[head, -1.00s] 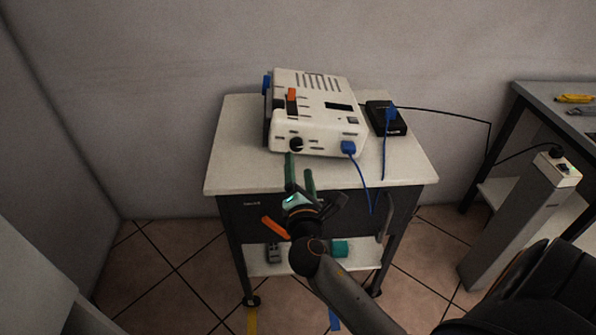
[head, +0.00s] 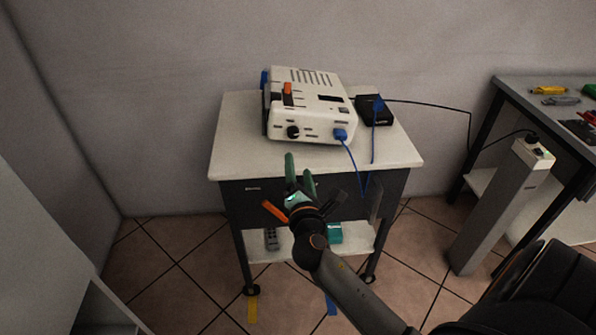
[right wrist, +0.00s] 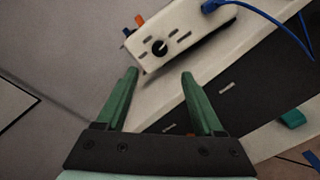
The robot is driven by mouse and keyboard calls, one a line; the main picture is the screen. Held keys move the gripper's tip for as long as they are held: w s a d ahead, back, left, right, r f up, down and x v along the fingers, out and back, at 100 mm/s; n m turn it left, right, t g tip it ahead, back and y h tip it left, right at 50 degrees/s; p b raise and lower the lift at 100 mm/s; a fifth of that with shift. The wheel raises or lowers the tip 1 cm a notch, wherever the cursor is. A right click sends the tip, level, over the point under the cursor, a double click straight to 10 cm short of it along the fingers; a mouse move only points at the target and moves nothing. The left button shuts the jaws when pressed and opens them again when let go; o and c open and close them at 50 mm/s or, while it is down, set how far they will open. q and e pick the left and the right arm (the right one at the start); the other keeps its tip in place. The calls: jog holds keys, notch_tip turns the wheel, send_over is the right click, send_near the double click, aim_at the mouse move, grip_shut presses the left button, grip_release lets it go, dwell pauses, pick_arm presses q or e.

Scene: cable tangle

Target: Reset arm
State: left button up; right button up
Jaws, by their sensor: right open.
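My right gripper (head: 299,172) is in front of the cart's near edge, below the white device. Its two green fingers are apart with nothing between them, as the right wrist view (right wrist: 160,84) also shows. The white device (head: 318,123) sits on the cart top (head: 240,150) and has a black knob (head: 293,132) and a blue plug (head: 340,134) on its front face. A blue cable (head: 356,170) hangs from that plug over the cart edge and loops up to a black box (head: 381,117) beside the device. My left gripper is not in view.
A grey post with a white socket top (head: 533,153) stands right of the cart, with a black cable (head: 440,107) running toward it. A workbench (head: 510,100) with tools is at the far right. The cart's lower shelf (head: 290,246) holds a teal item (head: 335,233).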

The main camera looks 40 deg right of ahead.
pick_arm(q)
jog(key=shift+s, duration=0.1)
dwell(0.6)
pick_arm(e)
jog(key=s+a+f+m+g+y, duration=0.2)
jog(key=s+a+f+m+y, duration=0.15)
jog(key=f, duration=0.35)
jog(key=s+a+f+m+g+y, duration=0.1)
jog(key=s+a+f+m+y, duration=0.3)
jog(key=f, duration=0.3)
jog(key=s+a+f+m+g+y, duration=0.2)
jog(key=s+a+f+m, duration=0.2)
jog(key=s+a, duration=0.2)
jog(key=s+a+f+m+g+y, duration=0.1)
jog(key=s+a+f+m+y, duration=0.25)
jog(key=s+a+m, duration=0.2)
pick_arm(q)
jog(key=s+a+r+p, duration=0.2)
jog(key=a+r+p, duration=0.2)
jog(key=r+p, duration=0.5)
jog(key=p, duration=0.3)
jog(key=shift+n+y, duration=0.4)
pick_arm(e)
jog(key=s+d+r+h, duration=0.1)
jog(key=s+d+r, duration=0.1)
jog(key=r, duration=0.7)
jog(key=shift+s+m+h, duration=0.3)
jog(key=shift+s+m, duration=0.1)
jog(key=shift+s, duration=0.15)
